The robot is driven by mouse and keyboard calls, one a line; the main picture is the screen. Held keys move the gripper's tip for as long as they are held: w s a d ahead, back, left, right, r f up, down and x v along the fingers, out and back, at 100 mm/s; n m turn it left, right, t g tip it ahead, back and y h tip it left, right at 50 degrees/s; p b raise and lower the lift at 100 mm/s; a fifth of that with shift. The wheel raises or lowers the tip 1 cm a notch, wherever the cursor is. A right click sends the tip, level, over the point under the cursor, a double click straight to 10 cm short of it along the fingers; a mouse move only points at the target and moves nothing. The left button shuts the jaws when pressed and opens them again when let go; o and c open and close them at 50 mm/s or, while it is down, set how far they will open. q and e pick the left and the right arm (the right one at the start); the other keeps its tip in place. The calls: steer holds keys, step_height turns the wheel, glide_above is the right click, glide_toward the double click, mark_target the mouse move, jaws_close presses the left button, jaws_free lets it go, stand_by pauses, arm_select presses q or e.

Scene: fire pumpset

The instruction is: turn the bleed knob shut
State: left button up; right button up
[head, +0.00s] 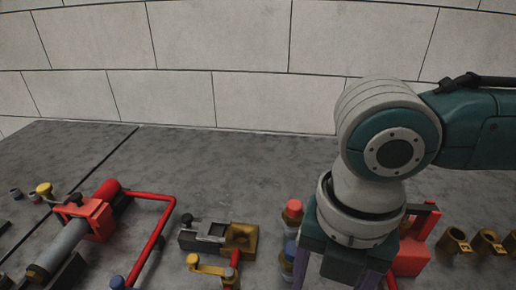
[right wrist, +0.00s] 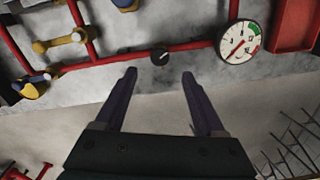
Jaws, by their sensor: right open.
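A small round black knob with a pale mark, which looks like the bleed knob (right wrist: 160,57), shows in the right wrist view by a red pipe. My right gripper (right wrist: 159,75) is open and empty, with its two purple fingers apart. The knob appears just beyond the gap between the fingertips, and no finger visibly touches it. In the head view my right arm comes in from the right and points down, and its fingertips are cut off by the lower edge. I cannot pick out the knob there. My left gripper is not in view.
A white dial gauge (right wrist: 238,42) stands right of the knob. Red pipes and a yellow-handled valve (right wrist: 60,42) lie to its left. In the head view, a red-capped bottle (head: 292,213) stands close left of my right arm, and brass fittings (head: 455,240) sit to its right.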

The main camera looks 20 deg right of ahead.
step_height(320, 180, down, 8)
steer(key=shift+r+b, duration=0.15)
steer(key=shift+b, duration=0.3)
jaws_close()
stand_by(0.4)
